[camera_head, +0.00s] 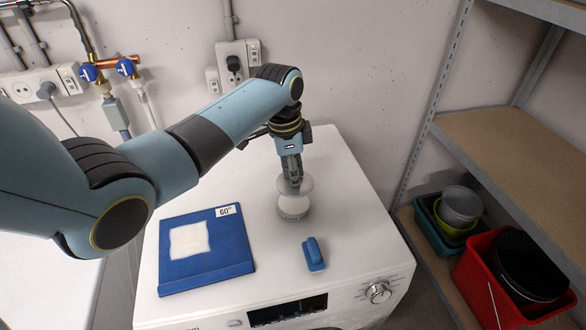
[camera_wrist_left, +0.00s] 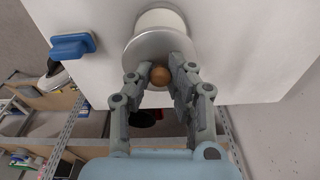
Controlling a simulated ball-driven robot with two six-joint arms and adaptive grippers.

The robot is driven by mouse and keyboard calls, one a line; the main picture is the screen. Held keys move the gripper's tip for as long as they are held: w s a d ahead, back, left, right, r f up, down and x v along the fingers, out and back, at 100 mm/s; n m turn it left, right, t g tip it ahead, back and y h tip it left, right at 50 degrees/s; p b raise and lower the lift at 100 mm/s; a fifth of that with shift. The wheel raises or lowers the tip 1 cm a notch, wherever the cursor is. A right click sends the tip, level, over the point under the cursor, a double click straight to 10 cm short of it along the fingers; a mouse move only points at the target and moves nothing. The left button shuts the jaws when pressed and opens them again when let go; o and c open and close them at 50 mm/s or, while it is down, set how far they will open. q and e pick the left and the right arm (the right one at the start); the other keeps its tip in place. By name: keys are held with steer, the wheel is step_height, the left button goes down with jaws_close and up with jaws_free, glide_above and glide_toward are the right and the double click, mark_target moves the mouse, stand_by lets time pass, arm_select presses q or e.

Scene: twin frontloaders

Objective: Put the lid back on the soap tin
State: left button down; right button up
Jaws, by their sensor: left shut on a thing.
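The soap tin (camera_head: 293,212) is a low, round grey tin with a white top surface, standing on the white washing machine. My left gripper (camera_head: 293,186) comes down over it and is shut on the brown knob of the grey round lid (camera_head: 306,184). The lid seems to be a little above the tin and toward its back, not squarely over it. In the left wrist view the lid (camera_wrist_left: 142,50) shows with its knob (camera_wrist_left: 159,75) between the fingers, and the white of the tin (camera_wrist_left: 162,19) shows beyond it. My right gripper is not in view.
A blue brush-like block (camera_head: 313,254) lies on the washing machine (camera_head: 350,215) in front of the tin. A blue board with a white cloth-like square (camera_head: 190,240) lies to the left. A shelf (camera_head: 510,150) with tubs stands at the right.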

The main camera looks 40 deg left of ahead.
mark_target(294, 202)
arm_select(q)
steer(key=shift+f, duration=0.25)
steer(key=shift+f+b, duration=0.25)
steer(key=shift+b, duration=0.25)
step_height(294, 202, down, 4)
steer(key=b, duration=0.4)
steer(key=shift+a+r, duration=0.1)
steer(key=shift+r, duration=0.05)
steer(key=shift+f+b, duration=0.5)
steer(key=shift+f, duration=0.35)
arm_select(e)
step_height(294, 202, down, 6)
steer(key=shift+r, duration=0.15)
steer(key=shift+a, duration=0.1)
arm_select(q)
steer(key=shift+p, duration=0.4)
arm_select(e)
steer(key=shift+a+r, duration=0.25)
